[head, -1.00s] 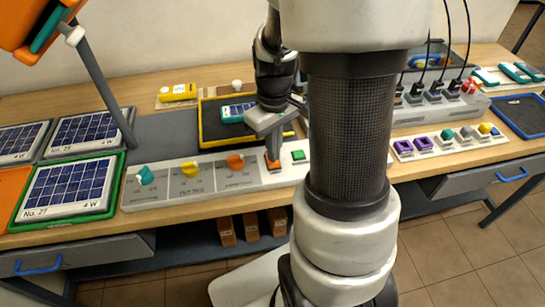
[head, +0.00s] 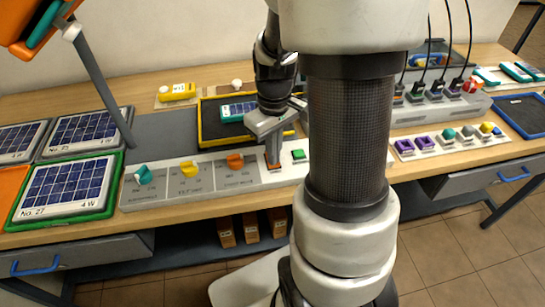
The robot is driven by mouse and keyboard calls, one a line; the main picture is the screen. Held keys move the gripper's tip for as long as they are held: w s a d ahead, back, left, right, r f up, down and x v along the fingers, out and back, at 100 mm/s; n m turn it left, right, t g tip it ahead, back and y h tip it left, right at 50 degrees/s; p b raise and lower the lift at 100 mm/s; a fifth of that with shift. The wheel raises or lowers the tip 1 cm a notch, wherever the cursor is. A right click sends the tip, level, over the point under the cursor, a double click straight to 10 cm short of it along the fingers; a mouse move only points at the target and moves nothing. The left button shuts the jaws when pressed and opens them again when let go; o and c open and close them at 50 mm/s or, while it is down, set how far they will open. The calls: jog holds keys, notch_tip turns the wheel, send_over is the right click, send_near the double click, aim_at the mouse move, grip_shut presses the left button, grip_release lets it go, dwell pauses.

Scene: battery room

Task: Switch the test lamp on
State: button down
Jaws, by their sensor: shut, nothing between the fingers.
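A long light-grey control panel (head: 215,183) lies along the front of the bench. The panel lettering is too small to read surely.
A yellow-rimmed black tray (head: 205,137) holding a teal device lies behind my gripper. Solar panels (head: 65,185) and a slanted grey post (head: 103,85) stand at left.

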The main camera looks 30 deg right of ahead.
notch_tip(320, 180, up, 7)
jog(key=p, duration=0.5)
jog(key=shift+p, duration=0.35)
dwell(0.4)
jog(key=s+a+r+m+t+p, duration=0.1)
jog(key=s+a+r+t+p, duration=0.1)
jog(key=r, duration=0.6)
jog(key=s+a+r+m+t+p, duration=0.1)
jog(key=s+a+r, duration=0.3)
jog(key=r, duration=0.4)
jog(key=s+a+r+t+p, duration=0.2)
jog(key=s+a+r+p, duration=0.1)
jog(key=r, duration=0.5)
jog(key=shift+s+a+r+m+t+p, duration=0.35)
jog(key=shift+s+a, duration=0.25)
jog(key=shift+a, duration=0.25)
